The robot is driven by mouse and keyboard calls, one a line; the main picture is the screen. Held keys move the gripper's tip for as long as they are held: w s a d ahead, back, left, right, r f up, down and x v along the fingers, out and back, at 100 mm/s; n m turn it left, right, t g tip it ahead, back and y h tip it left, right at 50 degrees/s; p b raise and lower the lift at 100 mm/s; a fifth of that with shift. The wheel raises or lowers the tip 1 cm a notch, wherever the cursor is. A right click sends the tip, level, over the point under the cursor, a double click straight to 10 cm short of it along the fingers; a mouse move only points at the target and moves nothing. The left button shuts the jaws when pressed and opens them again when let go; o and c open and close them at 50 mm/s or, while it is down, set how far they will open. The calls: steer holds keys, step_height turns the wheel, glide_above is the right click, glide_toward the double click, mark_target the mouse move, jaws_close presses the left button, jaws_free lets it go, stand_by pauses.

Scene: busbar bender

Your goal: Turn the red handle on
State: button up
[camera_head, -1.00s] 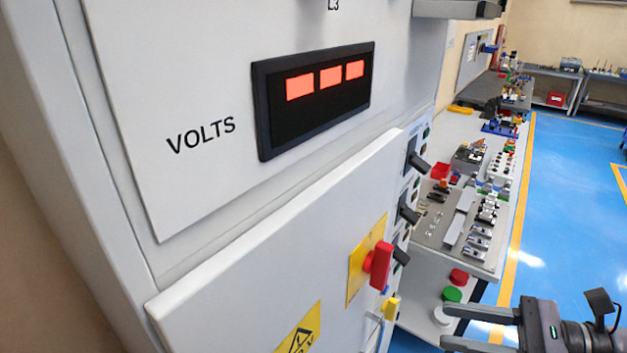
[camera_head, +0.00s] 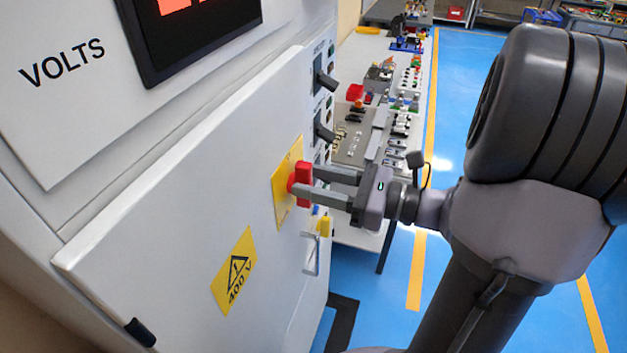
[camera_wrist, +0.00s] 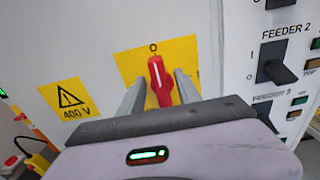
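The red handle (camera_head: 303,184) sits on a yellow plate (camera_head: 285,186) on the grey cabinet door. In the wrist view the red handle (camera_wrist: 160,80) stands nearly upright, its upper end near an "O" mark on the yellow plate (camera_wrist: 184,52). My gripper (camera_head: 311,182) reaches the handle from the right in the head view. In the wrist view its two fingers (camera_wrist: 158,90) stand on either side of the handle, with gaps visible on both sides. The gripper is open; how deep the fingertips reach around the handle is hard to tell.
A yellow 400 V warning sign (camera_head: 236,270) is on the door. A yellow part (camera_head: 324,226) and a door latch (camera_head: 311,253) are just below the handle. Black feeder switches (camera_wrist: 272,66) are close on the right. A cluttered workbench (camera_head: 362,240) stands behind; blue floor is free.

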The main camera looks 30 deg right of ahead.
steer(key=shift+c, duration=0.2)
jaws_close()
stand_by(1.3)
